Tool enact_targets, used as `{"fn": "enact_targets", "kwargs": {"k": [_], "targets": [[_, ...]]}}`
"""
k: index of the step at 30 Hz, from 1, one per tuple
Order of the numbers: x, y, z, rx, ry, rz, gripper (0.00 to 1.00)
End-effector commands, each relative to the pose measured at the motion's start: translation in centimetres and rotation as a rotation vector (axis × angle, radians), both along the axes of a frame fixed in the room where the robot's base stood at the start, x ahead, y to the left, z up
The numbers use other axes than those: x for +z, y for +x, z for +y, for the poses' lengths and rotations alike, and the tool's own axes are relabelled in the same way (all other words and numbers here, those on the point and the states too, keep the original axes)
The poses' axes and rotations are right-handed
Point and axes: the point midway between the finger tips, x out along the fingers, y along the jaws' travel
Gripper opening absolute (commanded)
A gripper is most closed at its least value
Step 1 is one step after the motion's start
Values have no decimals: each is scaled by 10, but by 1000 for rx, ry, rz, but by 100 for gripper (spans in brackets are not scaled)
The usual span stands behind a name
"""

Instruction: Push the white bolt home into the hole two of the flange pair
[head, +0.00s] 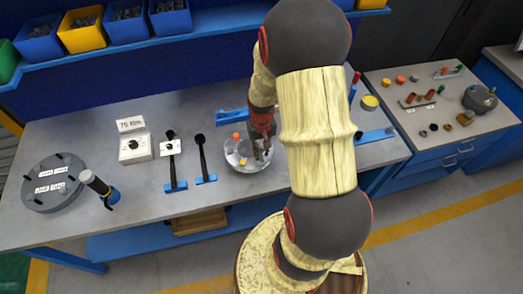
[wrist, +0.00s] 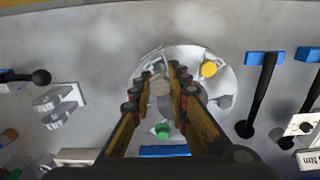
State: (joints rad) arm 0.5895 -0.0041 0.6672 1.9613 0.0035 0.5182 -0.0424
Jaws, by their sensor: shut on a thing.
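The flange pair (head: 235,163) is a round, light grey disc on the bench in the head view, and it lies under my fingers in the wrist view (wrist: 213,53). My gripper (head: 262,154) points down over its right part. In the wrist view my gripper (wrist: 160,76) is shut on a pale thing between the fingertips, seemingly the white bolt (wrist: 160,86). Its shank and hole two are hidden, so I cannot tell how deep it sits. The yellow also shows in the head view (head: 243,161).
An orange piece (head: 236,136) shows at the flange's far left edge. Black-handled levers (head: 203,155) on blue bases stand left of it. A dark grey disc (head: 52,184) with studs lies at the far left. A side bench (head: 460,140) holds small parts.

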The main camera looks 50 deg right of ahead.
Motion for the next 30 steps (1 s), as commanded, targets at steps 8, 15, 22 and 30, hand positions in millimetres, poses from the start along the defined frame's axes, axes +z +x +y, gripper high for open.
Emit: {"fn": "enact_targets", "kwargs": {"k": [8,15,22,30], "targets": [[-7,0,0,0,0,0,0],[-12,0,0,0,-1,-1,0],[-18,0,0,0,-1,-1,0],[-24,0,0,0,-1,-1,0]]}}
